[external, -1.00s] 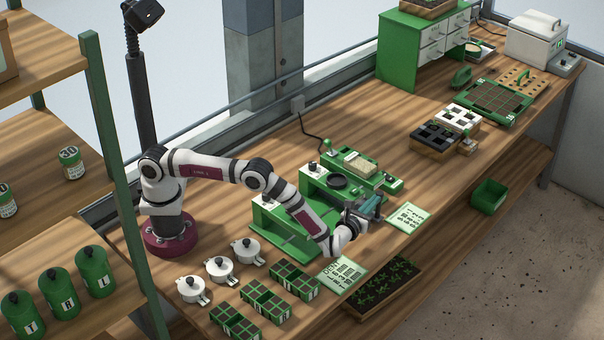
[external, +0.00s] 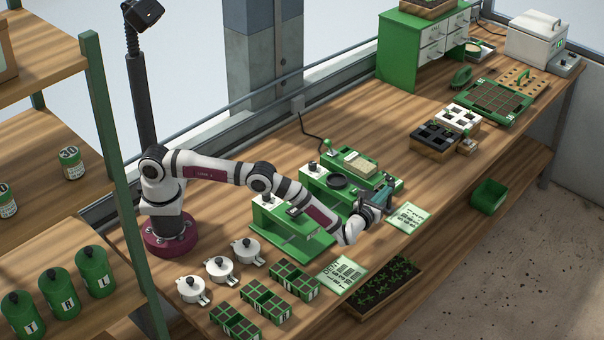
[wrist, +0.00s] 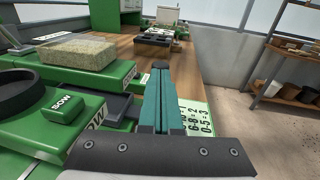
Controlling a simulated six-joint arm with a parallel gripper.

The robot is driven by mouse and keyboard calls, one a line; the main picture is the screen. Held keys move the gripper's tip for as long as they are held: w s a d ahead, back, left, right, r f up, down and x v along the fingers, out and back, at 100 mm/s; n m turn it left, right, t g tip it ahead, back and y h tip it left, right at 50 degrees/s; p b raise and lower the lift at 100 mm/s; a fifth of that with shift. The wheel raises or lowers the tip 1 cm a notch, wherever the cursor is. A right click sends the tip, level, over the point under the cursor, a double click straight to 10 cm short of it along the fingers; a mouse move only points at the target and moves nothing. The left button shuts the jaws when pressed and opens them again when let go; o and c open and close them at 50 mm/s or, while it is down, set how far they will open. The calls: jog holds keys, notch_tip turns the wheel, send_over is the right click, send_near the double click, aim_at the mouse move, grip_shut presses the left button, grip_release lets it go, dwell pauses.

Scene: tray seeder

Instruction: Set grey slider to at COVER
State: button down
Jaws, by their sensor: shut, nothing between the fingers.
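The green tray seeder (external: 314,243) has several stations in a row on the bench. In the wrist view, a dark grey flat piece (wrist: 112,108), possibly the grey slider, lies beside the green block marked SOW (wrist: 66,108). I cannot read its setting, and the COVER mark is not clearly legible. The station with the tan block (wrist: 78,52) is just beyond it. My gripper (external: 382,196) is over the front edge of the seeder, by the right printed card. Its teal fingers (wrist: 160,98) are together and empty, just right of the grey piece.
A printed card (external: 409,217) lies right of my gripper, another (external: 343,274) nearer the front. White pots (external: 221,269) and green seedling cells (external: 266,303) stand at the front left. A dark cell tray (external: 437,137) is farther back.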

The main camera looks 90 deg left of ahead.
jog(key=v, duration=1.4)
jog(key=shift+w, duration=0.2)
jog(key=shift+f, duration=0.1)
jog(key=s+a+r+n+g, duration=0.6)
jog(key=a+r, duration=0.2)
jog(key=r, duration=0.2)
jog(key=s+a+r+n+g+h, duration=0.2)
jog(key=s+a+r+n, duration=0.1)
jog(key=s, duration=0.4)
jog(key=s+a+r+n+g+h, duration=0.2)
jog(key=s+r+n, duration=0.1)
jog(key=s, duration=0.5)
jog(key=s+d+f+n+h, duration=0.1)
jog(key=s+n+h, duration=0.3)
jog(key=s, duration=0.7)
jog(key=s+d+f+n+h, duration=0.1)
jog(key=s+d+n+h, duration=0.2)
jog(key=s, duration=0.9)
jog(key=shift+d+f+n+g+h, duration=0.3)
jog(key=shift+d+f+n+h, duration=0.1)
jog(key=shift+d+h, duration=0.25)
